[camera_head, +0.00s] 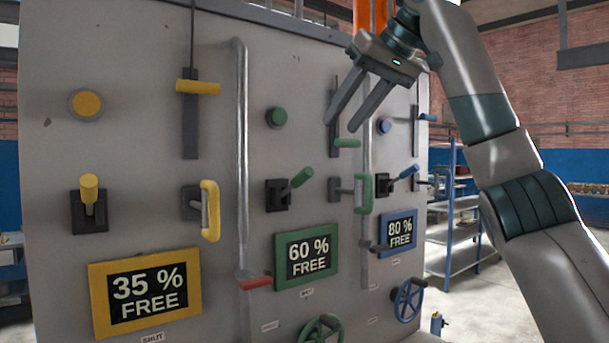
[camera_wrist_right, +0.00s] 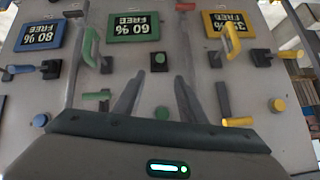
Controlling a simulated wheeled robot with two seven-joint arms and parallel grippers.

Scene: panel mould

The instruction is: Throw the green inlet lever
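In the right wrist view, which is upside down, the green lever (camera_wrist_right: 159,58) appears end-on between my fingertips, further off. My right gripper (camera_head: 342,126) is open and empty, up and to the right of the lever and in front of the panel. Its two fingers also show in the right wrist view (camera_wrist_right: 159,75). My left gripper is not in view.
Near the lever are a green button (camera_head: 276,117), a green slider handle (camera_head: 347,143), a green loop handle (camera_head: 364,194) and a green wheel (camera_head: 322,330). A vertical pipe (camera_head: 241,150) with a red handle (camera_head: 255,284) runs left of it. Yellow and blue controls flank these.

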